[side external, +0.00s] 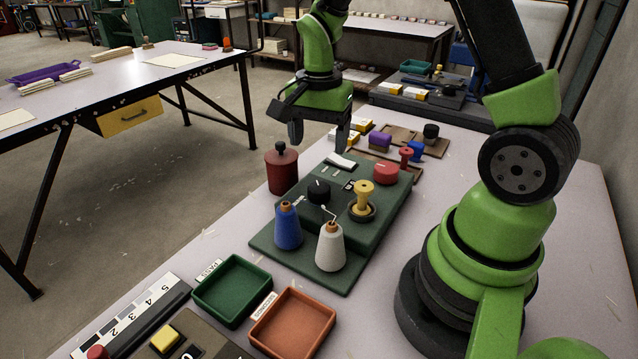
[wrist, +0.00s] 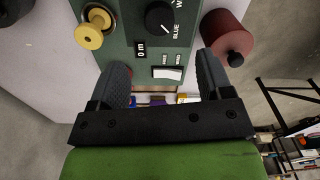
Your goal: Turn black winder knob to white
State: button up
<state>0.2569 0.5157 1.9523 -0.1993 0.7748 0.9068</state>
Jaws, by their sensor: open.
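The black winder knob (side external: 319,190) sits on top of the green winder box (side external: 335,225). In the wrist view the knob (wrist: 160,17) has a white pointer line, with "BLUE" printed below it and a "W" label partly cut off at the upper right; the pointer aims down toward the BLUE side. A blue cone (side external: 288,226) and a white cone (side external: 330,247) of thread stand on the box's front part. A yellow spool (side external: 362,198) sits right of the knob. My gripper (side external: 322,148) is open and empty, above the box's far end, apart from the knob.
A dark red lidded canister (side external: 281,170) stands left of the box. A red button (side external: 385,172) and a white rocker switch (side external: 341,162) are on the box. Green (side external: 232,290) and orange (side external: 293,322) trays lie in front. Several spools stand behind.

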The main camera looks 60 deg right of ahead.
aim_at(319, 187)
notch_tip(319, 187, down, 10)
jog(key=shift+f, duration=0.1)
dwell(0.4)
jog(key=c, duration=0.9)
